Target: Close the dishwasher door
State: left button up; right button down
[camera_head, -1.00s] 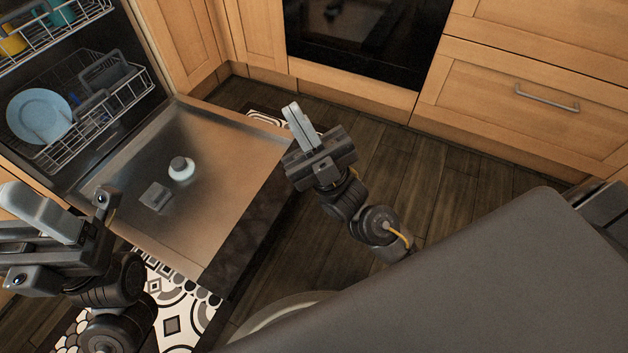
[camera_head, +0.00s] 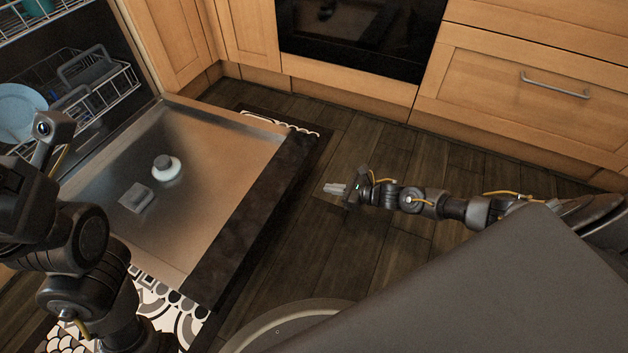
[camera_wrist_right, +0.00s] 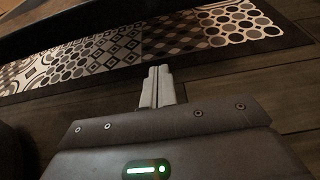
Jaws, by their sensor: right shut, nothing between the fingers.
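The dishwasher door (camera_head: 215,160) hangs fully lowered, its metal inner face up, with a dark outer edge on the right. It is above a patterned mat. My right gripper (camera_head: 332,188) is shut and empty, low over the wooden floor, to the right of the door's outer edge and apart from it. In the right wrist view the shut fingers (camera_wrist_right: 158,86) point toward the mat, and a dark edge crosses the top left. My left arm is at the left of the head view; its fingers are not visible there.
The patterned mat (camera_wrist_right: 190,40) lies on the floor under the door. The lower dish rack (camera_head: 100,95) with a pale blue plate (camera_head: 18,112) sits inside the dishwasher. Wooden cabinets and a dark oven (camera_head: 360,35) stand behind.

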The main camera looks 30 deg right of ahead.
jog(key=b+x, duration=0.5)
jog(key=x, duration=0.5)
jog(key=shift+s+r+b, duration=0.1)
jog(key=shift+r+b, duration=0.2)
jog(key=shift+r, duration=1.9)
